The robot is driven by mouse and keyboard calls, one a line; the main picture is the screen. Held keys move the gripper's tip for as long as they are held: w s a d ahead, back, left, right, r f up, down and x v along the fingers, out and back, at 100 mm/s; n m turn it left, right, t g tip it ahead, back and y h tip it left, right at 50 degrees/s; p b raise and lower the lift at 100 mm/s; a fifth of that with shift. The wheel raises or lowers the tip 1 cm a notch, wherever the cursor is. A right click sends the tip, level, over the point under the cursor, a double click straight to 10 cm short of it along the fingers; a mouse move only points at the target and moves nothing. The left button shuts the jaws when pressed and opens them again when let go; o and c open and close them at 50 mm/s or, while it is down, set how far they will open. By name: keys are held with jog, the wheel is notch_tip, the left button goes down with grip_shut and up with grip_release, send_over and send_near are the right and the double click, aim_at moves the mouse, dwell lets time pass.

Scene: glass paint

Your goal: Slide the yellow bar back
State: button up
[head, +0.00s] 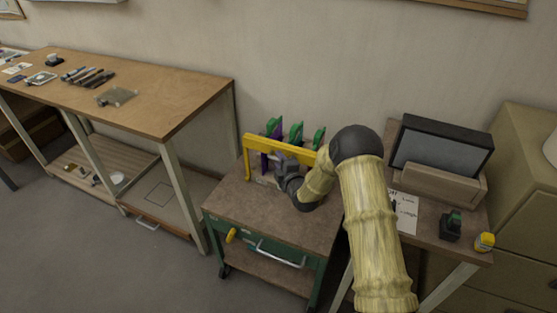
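The yellow bar (280,147) is a frame-like piece, with a long top rail and a leg at its left end. It stands on top of the small green-and-brown cart (237,201), in front of several green-topped, partly purple items. My gripper (270,163) is at the bar's front side, just below the top rail. The right part of the bar is hidden behind my arm. The fingers are small and partly hidden, so I cannot tell whether they are open, shut or touching the bar.
Green-topped items (296,132) stand by the wall behind the bar. A long wooden workbench (150,110) is at the left. At the right, a side table holds a dark-screened device (440,150), a paper sheet (407,212) and a small yellow-topped container (484,241). The cart top's front is clear.

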jog(key=shift+w+a+f, duration=0.1)
jog(key=shift+w+a, duration=0.15)
jog(key=shift+w, duration=0.25)
grip_shut()
